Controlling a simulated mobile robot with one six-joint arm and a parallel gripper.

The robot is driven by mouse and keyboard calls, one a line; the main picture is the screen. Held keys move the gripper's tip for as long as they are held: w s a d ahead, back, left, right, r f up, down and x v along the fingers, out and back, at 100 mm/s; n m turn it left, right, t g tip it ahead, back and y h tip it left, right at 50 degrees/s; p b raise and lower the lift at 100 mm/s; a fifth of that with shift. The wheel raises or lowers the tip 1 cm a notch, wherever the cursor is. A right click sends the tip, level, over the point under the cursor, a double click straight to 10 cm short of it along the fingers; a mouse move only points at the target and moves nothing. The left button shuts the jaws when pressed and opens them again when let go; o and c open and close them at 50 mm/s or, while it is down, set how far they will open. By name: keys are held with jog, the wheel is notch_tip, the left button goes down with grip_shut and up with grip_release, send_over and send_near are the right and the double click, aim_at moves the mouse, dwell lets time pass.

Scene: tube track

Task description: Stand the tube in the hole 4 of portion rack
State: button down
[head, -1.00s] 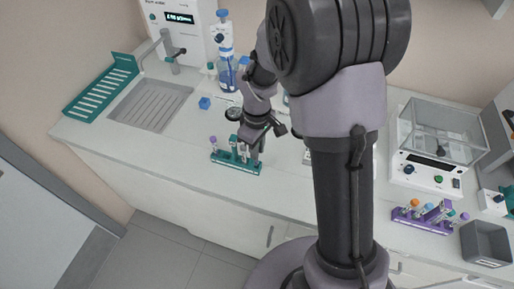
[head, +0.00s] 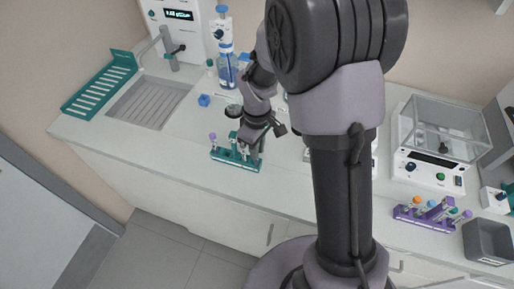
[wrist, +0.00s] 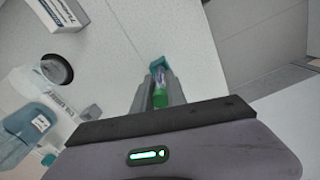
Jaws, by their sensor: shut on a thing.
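A teal rack (head: 222,156) stands near the front edge of the counter in the head view, with several tubes in it, one with a purple cap. My gripper (head: 248,158) is directly over the rack's right part and hides some of it. In the wrist view my gripper (wrist: 159,94) is shut on a tube with a green part (wrist: 160,98) showing between the fingers. A teal end of the rack (wrist: 157,64) shows just beyond the fingertips. Whether the tube's lower end is inside a hole cannot be seen.
A purple rack (head: 425,219) with several tubes stands far right, beside a grey bin (head: 487,243) and a glass-sided balance (head: 440,140). The counter left of the teal rack is clear.

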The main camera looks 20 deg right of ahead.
jog(key=shift+f, duration=0.5)
jog(key=c, duration=1.3)
grip_release()
jog(key=shift+r, duration=0.1)
notch_tip(320, 180, up, 17)
jog(key=p, duration=0.5)
jog(key=shift+r, duration=0.15)
